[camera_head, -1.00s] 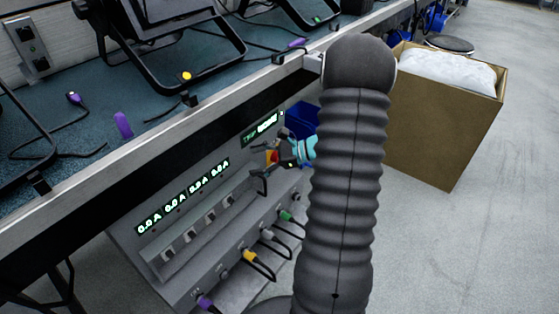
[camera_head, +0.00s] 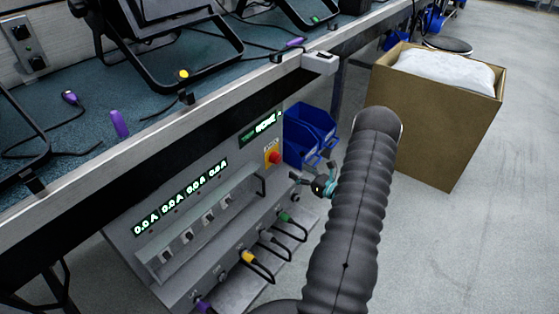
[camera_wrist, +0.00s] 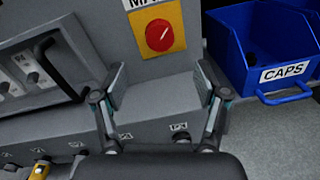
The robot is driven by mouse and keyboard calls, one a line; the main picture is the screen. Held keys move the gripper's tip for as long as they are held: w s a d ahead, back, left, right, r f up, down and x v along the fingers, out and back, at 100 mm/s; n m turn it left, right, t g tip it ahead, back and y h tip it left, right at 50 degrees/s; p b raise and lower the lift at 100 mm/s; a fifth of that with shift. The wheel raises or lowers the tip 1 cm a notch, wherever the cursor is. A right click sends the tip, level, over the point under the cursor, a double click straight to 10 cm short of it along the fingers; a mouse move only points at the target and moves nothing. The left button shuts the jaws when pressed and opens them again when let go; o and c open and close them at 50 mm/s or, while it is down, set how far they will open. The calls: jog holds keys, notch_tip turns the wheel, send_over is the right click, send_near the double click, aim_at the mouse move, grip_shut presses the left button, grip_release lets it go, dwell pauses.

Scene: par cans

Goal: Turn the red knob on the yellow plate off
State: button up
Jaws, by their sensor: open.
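The red knob (camera_head: 274,157) sits on the yellow plate (camera_head: 268,148) at the upper right of the grey power panel. In the wrist view the red knob (camera_wrist: 159,35) shows a pale line slanting up to the right, and the yellow plate (camera_wrist: 175,14) is around it. My gripper (camera_head: 312,177) is in front of the panel, lower and to the right of the knob in the head view. In the wrist view my gripper (camera_wrist: 160,82) has its two fingers apart, with nothing between them; the knob lies beyond and above the fingertips.
Blue bins (camera_head: 310,135) stand right of the panel; one bin (camera_wrist: 258,45) is labelled CAPS. A cardboard box (camera_head: 430,130) stands on the floor.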

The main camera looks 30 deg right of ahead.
aim_at(278, 159)
jog(key=x, duration=1)
jog(key=shift+a, duration=0.1)
jog(key=shift+c, duration=0.3)
jog(key=c, duration=1.1)
